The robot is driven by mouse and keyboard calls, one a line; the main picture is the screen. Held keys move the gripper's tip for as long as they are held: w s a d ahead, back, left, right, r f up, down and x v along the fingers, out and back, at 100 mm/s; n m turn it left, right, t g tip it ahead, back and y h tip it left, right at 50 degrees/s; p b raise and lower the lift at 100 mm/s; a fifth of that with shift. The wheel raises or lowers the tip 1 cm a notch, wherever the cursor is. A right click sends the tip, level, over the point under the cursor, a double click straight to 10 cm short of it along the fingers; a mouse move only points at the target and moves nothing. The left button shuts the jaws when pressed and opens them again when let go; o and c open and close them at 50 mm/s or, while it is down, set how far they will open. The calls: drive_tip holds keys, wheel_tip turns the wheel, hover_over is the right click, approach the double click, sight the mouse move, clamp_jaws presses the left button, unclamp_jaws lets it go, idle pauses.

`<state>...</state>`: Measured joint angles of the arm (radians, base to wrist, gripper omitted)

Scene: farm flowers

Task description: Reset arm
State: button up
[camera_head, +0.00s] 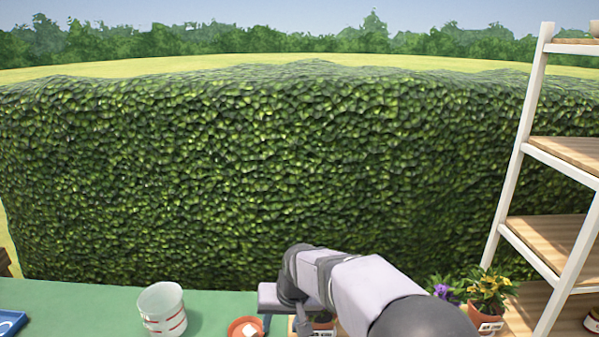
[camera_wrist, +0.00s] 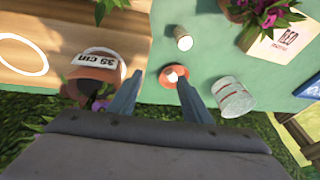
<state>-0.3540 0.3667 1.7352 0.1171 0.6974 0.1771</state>
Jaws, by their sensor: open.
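My gripper (camera_wrist: 159,78) is open in the wrist view, its two grey fingers apart with nothing held between them. A small orange dish (camera_wrist: 167,82) with a white item in it shows beyond the gap, on the green tabletop. In the head view my arm reaches forward at the lower middle and its fingers are hidden. The orange dish (camera_head: 236,326) there is just left of the arm. A terracotta pot labelled "35 cm" (camera_wrist: 97,75) is left of the fingers in the wrist view.
A white bucket with red stripes (camera_head: 162,309) stands on the green table (camera_head: 75,300). It also shows in the wrist view (camera_wrist: 232,97). Potted flowers (camera_head: 487,295) stand right of my arm, near a white-framed shelf rack (camera_head: 518,140). A blue tray (camera_head: 10,324) lies far left.

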drive_tip(key=s+d+f+g+h, duration=0.1)
drive_tip(key=s+d+f, duration=0.1)
drive_tip(key=s+d, duration=0.7)
drive_tip(key=s+d+f+m+g+h, duration=0.1)
drive_tip(key=s+d+f+g, duration=0.1)
drive_tip(key=s+d, duration=0.8)
drive_tip(key=s, duration=0.5)
drive_tip(key=shift+s+d+f+p, duration=0.15)
drive_tip(key=shift+s+f+p, duration=0.15)
drive_tip(key=shift+f+p, duration=0.1)
